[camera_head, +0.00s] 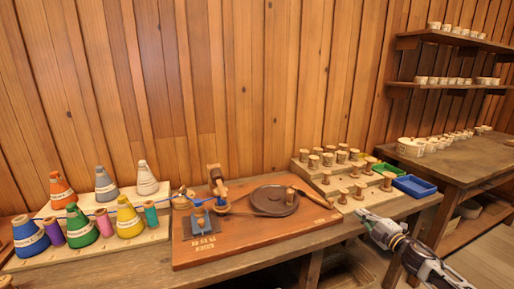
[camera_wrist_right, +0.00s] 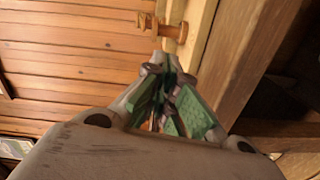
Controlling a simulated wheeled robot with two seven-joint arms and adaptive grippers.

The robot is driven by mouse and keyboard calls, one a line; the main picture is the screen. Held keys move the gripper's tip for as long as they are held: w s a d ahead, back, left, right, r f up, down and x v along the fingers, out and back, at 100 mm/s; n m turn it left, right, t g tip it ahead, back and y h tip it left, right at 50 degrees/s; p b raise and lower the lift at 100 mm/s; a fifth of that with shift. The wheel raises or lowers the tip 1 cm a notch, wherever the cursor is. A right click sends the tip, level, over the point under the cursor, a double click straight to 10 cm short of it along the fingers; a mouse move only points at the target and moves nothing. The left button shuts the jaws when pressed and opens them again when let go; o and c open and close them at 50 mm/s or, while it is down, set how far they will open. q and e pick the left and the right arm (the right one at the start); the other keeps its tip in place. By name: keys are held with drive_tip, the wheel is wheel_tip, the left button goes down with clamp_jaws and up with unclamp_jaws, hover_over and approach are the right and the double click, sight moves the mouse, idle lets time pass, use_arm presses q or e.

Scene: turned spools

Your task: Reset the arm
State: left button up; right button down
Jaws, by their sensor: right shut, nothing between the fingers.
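My right gripper (camera_head: 366,218) is at the lower right in the head view, in front of the bench edge near the wooden spool rack. It is shut and holds nothing. In the right wrist view its fingers (camera_wrist_right: 165,78) come together, with green pads on their inner sides. A turned wooden spool (camera_wrist_right: 160,27) shows just beyond the fingertips, apart from them. My left gripper is not in view.
A stepped rack (camera_head: 300,168) holds several wooden spools. Green (camera_head: 385,170) and blue (camera_head: 414,186) trays are beside it. A brown board (camera_head: 235,250) with a dark disc (camera_head: 272,201) is mid-bench. Coloured thread cones stand left. A side table (camera_head: 455,160) and shelves are at right.

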drive_tip(key=d+f+m+g+h, duration=0.2)
drive_tip(key=d+f+m+h, duration=0.1)
drive_tip(key=d+m+h, duration=0.65)
wheel_tip(320, 180, down, 4)
drive_tip(key=s+m+g+h, duration=0.1)
drive_tip(key=s+m+g, duration=0.1)
drive_tip(key=s+a+f+m+g+y, duration=0.2)
drive_tip(key=s+a+f+g, duration=0.2)
drive_tip(key=s+a+f, duration=0.85)
drive_tip(key=s+a+f+m+g+y, duration=0.3)
drive_tip(key=s+a+f, duration=0.55)
drive_tip(key=f, duration=0.65)
use_arm(q)
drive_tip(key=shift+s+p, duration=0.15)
drive_tip(key=shift+p, duration=0.4)
use_arm(e)
drive_tip(key=s+a+f+g, duration=0.1)
drive_tip(key=s+a+f, duration=0.2)
drive_tip(key=s, duration=0.3)
drive_tip(key=s+a+f+g, duration=0.1)
drive_tip(key=s+a+f, duration=0.2)
drive_tip(key=s, duration=0.4)
drive_tip(key=s+a+f+g, duration=0.2)
drive_tip(key=s+a+f, duration=0.1)
drive_tip(key=s, duration=0.4)
drive_tip(key=shift+f+m, duration=0.45)
drive_tip(key=shift+f, duration=0.35)
